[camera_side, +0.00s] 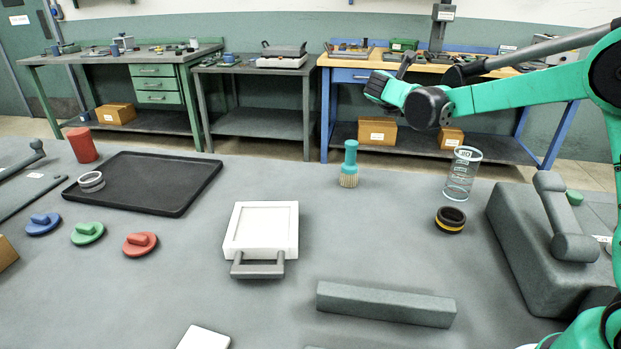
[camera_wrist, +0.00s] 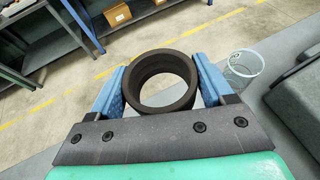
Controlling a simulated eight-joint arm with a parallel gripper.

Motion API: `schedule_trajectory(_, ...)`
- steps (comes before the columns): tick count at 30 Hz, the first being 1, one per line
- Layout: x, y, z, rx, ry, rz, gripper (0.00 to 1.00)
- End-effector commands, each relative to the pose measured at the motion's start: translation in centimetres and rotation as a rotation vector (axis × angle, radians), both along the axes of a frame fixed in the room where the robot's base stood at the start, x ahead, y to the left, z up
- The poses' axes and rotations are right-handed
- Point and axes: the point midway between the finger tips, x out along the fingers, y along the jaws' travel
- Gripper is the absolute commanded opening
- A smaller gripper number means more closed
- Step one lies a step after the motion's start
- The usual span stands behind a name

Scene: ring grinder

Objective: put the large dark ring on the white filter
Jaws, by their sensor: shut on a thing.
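In the wrist view, my gripper (camera_wrist: 160,80) is shut on a large dark ring (camera_wrist: 160,108), with one blue finger pad on each side. The ring's opening faces the wrist camera. In the side view, my gripper (camera_side: 385,90) is high above the far edge of the table, right of centre; the ring is hard to make out there. The likely white filter is a flat white square (camera_side: 262,228) with a grey handle at its front, lying on the table's middle. Its top looks bare. It is well below my gripper and nearer the camera.
A black tray (camera_side: 180,182) with pale rings (camera_side: 91,181) is at left. A brush (camera_side: 349,165), clear cylinder (camera_side: 462,174) and yellow-banded dark ring (camera_side: 451,219) stand at right. A grey bar (camera_side: 386,304) lies in front; a grey block (camera_side: 520,240) is far right.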

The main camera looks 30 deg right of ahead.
Motion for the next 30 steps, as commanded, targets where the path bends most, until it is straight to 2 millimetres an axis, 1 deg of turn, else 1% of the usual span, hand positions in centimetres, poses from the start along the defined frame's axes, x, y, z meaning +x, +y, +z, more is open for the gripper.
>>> schedule_trajectory(1,0.8,1.7,0.2,0.000,0.000,0.026,0.10)
schedule_trajectory(2,1.3,2.8,0.3,0.000,0.002,0.038,0.10)
schedule_trajectory(5,2.9,7.3,0.8,0.002,0.003,0.095,0.10)
schedule_trajectory(6,3.4,9.3,1.0,0.003,0.003,0.118,0.10)
schedule_trajectory(8,4.0,12.3,1.3,0.003,0.005,0.153,0.10)
schedule_trajectory(9,4.3,14.4,1.5,0.004,0.004,0.177,0.10)
schedule_trajectory(11,4.5,17.5,1.8,0.003,0.005,0.211,0.10)
schedule_trajectory(12,4.5,19.4,2.0,0.003,0.005,0.232,0.10)
schedule_trajectory(14,4.4,22.2,2.3,0.002,0.003,0.262,0.10)
schedule_trajectory(15,4.2,24.0,2.5,0.001,0.003,0.282,0.10)
schedule_trajectory(18,3.6,27.6,2.9,0.000,0.001,0.321,0.10)
schedule_trajectory(21,3.0,30.1,3.2,-0.001,0.000,0.349,0.10)
schedule_trajectory(24,2.5,31.6,3.4,-0.002,-0.001,0.365,0.10)
schedule_trajectory(27,2.3,32.2,2.7,-0.001,-0.002,0.371,0.10)
schedule_trajectory(29,2.3,32.3,1.7,-0.001,-0.002,0.371,0.10)
schedule_trajectory(30,2.3,32.3,0.8,-0.001,-0.002,0.371,0.10)
